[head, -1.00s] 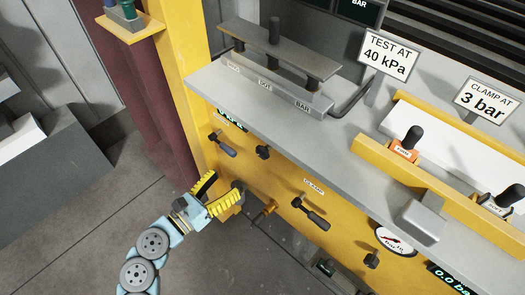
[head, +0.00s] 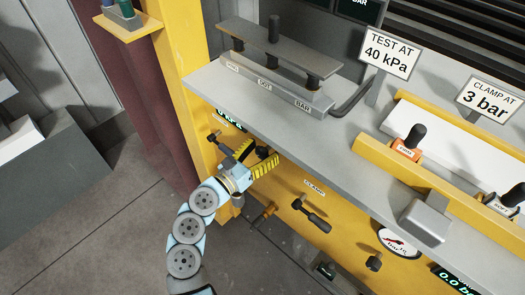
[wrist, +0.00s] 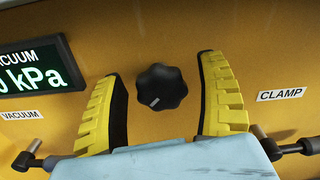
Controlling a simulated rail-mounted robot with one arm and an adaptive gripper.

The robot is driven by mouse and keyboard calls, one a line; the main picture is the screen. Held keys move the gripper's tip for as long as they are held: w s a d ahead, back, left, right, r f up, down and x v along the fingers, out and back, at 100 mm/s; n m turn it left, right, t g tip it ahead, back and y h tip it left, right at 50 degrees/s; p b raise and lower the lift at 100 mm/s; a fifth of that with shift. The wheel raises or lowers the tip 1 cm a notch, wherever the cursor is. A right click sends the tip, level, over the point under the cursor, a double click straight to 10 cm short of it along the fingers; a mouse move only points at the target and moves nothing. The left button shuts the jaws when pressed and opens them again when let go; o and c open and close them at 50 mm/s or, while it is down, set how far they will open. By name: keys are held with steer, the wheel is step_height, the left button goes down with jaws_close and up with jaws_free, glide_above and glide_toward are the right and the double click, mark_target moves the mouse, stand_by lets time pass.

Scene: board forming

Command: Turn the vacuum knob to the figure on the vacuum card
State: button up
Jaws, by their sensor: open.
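The vacuum knob (wrist: 161,87) is a black lobed knob with a pale mark at its lower left, on the yellow panel. In the wrist view it sits between the two yellow fingers of my open gripper (wrist: 165,95), with gaps on both sides. In the head view my gripper (head: 256,160) is at the panel and hides the knob. The vacuum card (head: 389,53) reads "TEST AT 40 kPa". The vacuum display (wrist: 32,70) is cut off at the left of the wrist view; a 0 and "kPa" show. It is partly visible in the head view (head: 230,119).
A black-handled lever (head: 312,214) under the CLAMP label (wrist: 281,94) is right of my gripper. Another lever (wrist: 28,156) is near the VACUUM label (wrist: 19,115). The grey shelf (head: 350,140) overhangs the panel. A second card (head: 488,100) reads "CLAMP AT 3 bar".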

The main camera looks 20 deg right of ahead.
steer(key=shift+d, duration=0.1)
steer(key=c, duration=1.2)
steer(key=shift+p, duration=0.3)
steer(key=n+p, duration=0.3)
steer(key=n, duration=0.1)
steer(key=shift+w+r+n+p, duration=0.1)
steer(key=shift+n+p, duration=0.3)
steer(key=n+p, duration=0.5)
steer(key=n, duration=0.1)
steer(key=shift+w+p, duration=0.1)
steer(key=shift+p, duration=0.3)
steer(key=n+p, duration=0.5)
steer(key=shift+n, duration=0.4)
steer(key=n+p, duration=0.3)
steer(key=n, duration=0.1)
steer(key=shift+f+p, duration=0.4)
steer(key=shift+f, duration=0.15)
